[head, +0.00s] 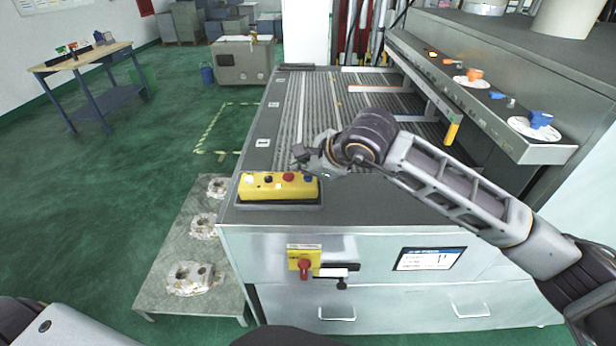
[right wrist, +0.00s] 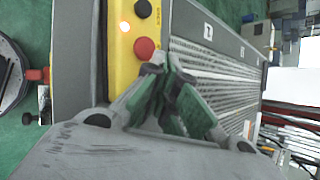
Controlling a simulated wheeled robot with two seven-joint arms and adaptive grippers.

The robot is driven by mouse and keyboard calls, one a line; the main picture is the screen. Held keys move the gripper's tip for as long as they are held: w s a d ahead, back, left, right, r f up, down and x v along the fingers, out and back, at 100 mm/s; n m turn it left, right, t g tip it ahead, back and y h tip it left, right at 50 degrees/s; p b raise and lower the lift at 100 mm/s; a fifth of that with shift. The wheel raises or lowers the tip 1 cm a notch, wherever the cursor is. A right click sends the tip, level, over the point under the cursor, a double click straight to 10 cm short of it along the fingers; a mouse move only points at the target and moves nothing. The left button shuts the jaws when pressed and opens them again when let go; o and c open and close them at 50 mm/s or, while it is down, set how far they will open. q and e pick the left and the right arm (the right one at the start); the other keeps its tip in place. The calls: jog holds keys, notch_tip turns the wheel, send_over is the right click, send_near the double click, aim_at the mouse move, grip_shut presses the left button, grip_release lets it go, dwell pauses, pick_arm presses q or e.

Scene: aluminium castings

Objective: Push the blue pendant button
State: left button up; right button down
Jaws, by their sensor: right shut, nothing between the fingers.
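The yellow pendant (head: 262,192) lies on the near left corner of the machine top, with a row of buttons on its upper face. The blue button (head: 309,177) is at its right end, beside a red button (head: 288,177). My right gripper (head: 298,156) is shut and empty, near the blue end; contact cannot be told. In the right wrist view, the shut fingers (right wrist: 164,72) are beside the red button (right wrist: 145,48) on the pendant (right wrist: 119,66). The blue button does not show there; the fingers may hide it. My left gripper is out of view.
The slatted machine bed (head: 325,100) stretches behind the pendant. A red rotary switch (head: 304,265) is on the machine front. Castings (head: 189,278) lie on a low platform at left.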

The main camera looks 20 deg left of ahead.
aim_at(305, 179)
jog(key=shift+f+b, duration=0.45)
jog(key=shift+b, duration=0.2)
dwell(1.2)
jog(key=shift+r, duration=0.85)
jog(key=shift+r, duration=0.1)
dwell(0.4)
jog(key=shift+r+p, duration=0.45)
jog(key=shift+r, duration=2)
